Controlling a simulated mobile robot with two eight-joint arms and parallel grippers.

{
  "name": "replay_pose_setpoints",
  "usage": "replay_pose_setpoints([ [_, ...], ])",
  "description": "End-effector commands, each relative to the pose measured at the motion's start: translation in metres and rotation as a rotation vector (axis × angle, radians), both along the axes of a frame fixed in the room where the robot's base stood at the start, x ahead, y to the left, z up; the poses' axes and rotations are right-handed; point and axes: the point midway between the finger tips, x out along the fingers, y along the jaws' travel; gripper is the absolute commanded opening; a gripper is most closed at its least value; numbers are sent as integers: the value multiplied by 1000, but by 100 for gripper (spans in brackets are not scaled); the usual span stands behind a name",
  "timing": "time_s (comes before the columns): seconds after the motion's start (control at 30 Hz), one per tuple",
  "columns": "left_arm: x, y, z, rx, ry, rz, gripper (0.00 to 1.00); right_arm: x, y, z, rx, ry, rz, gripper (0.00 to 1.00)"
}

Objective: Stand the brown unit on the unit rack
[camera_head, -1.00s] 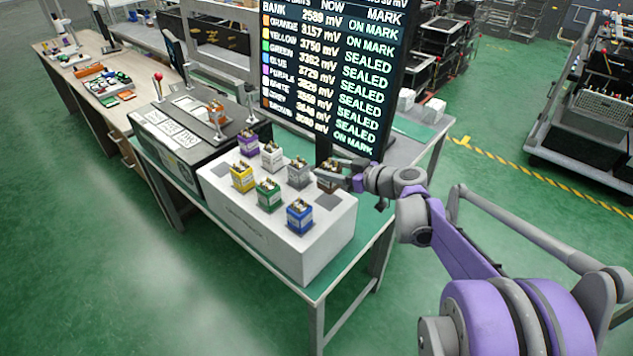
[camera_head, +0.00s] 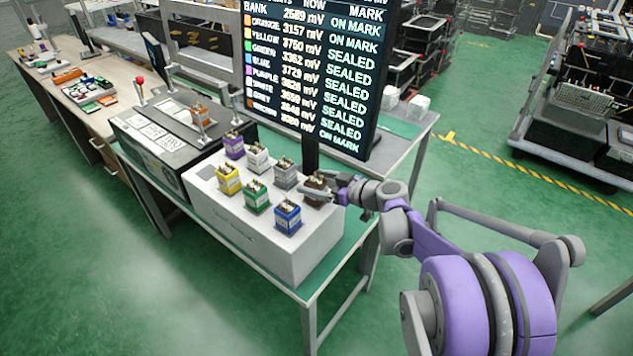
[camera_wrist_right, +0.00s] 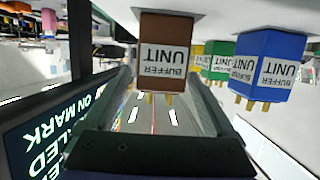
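My left gripper is not in view.
Yellow (camera_head: 228,180), green (camera_head: 257,196), blue (camera_head: 287,216), purple (camera_head: 234,146), white (camera_head: 257,159) and grey (camera_head: 286,174) units stand on the rack close by. A display screen (camera_head: 320,70) rises behind it. A black fixture (camera_head: 165,140) holding an orange unit (camera_head: 200,114) is at left.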

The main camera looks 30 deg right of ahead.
Motion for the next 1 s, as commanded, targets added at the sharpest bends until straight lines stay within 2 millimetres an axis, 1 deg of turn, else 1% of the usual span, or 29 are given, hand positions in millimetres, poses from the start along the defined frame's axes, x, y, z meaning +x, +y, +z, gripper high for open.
replay_pose_setpoints([
  [0.2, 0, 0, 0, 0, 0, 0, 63, 0, 0, 0, 0, 0, 0, 90],
  [0.3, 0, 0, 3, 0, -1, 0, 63, 0, 0, 4, 0, 0, 0, 90],
  [0.37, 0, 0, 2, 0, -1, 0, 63, -6, -3, 5, -1, 0, -2, 90],
  [0.47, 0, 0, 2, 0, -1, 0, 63, -20, -9, 10, -1, 0, -4, 90],
  [0.7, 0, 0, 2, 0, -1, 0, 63, -67, -29, 25, -1, 1, -5, 90],
  [0.8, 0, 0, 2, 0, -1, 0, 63, -83, -35, 31, -1, 1, -5, 90],
  [0.9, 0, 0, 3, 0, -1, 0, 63, -95, -40, 35, -1, 0, -3, 90],
  [1.0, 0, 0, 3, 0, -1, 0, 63, -103, -43, 37, -1, 0, -2, 90],
])
